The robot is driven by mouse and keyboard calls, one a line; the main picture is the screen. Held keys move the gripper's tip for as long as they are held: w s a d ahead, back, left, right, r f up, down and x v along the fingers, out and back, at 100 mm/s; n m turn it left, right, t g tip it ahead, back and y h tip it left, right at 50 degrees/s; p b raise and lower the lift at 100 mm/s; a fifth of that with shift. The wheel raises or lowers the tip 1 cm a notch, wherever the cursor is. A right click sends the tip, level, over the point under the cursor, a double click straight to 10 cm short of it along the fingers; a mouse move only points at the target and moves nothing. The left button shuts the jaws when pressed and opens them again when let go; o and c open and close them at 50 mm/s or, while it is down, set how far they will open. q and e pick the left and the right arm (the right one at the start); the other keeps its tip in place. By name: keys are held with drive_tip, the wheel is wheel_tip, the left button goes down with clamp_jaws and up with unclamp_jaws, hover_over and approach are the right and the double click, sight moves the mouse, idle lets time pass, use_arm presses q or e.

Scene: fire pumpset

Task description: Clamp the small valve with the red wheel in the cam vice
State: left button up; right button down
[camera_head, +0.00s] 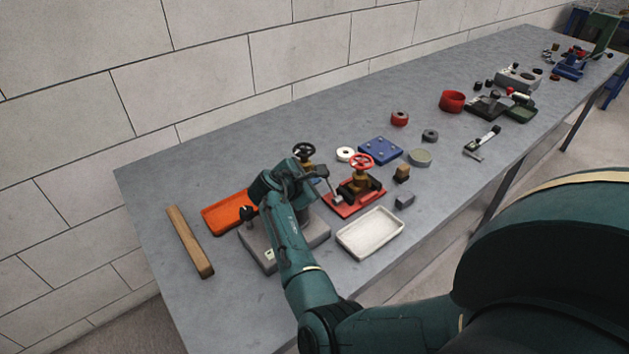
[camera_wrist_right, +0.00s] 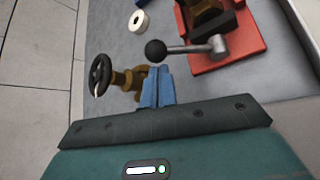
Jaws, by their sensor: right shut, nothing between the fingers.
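The small valve with the red wheel (camera_head: 361,161) stands upright at the red cam vice (camera_head: 343,209), its brass body between the dark jaws. Whether the jaws press on it I cannot tell. In the right wrist view the vice (camera_wrist_right: 237,57) shows at the upper right, with part of the brass body (camera_wrist_right: 203,15). The vice's lever (camera_wrist_right: 190,48) points left and ends in a black ball knob (camera_wrist_right: 155,50). My right gripper (camera_wrist_right: 158,72) is shut and empty, its blue fingertips just short of the knob; contact is unclear. My left gripper is out of view.
A valve with a black wheel (camera_head: 303,151) stands behind my right gripper. A white tray (camera_head: 346,246), an orange tray (camera_head: 222,219), a wooden bar (camera_head: 189,241) and a blue plate (camera_head: 380,150) lie around. A grey block-like base (camera_head: 318,233) is partly hidden by my arm.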

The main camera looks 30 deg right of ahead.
drive_tip(key=shift+w+d+f, duration=0.15)
drive_tip(key=shift+d+f, duration=0.05)
drive_tip(key=shift+d, duration=0.05)
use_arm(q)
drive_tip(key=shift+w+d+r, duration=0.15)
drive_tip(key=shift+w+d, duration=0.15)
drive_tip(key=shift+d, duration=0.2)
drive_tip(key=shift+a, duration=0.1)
use_arm(e)
drive_tip(key=shift+d, duration=0.1)
drive_tip(key=shift+d+r, duration=0.1)
drive_tip(key=shift+a+r, duration=0.1)
drive_tip(key=shift+a, duration=0.1)
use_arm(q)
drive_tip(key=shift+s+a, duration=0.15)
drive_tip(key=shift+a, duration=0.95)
use_arm(e)
drive_tip(key=shift+d, duration=0.15)
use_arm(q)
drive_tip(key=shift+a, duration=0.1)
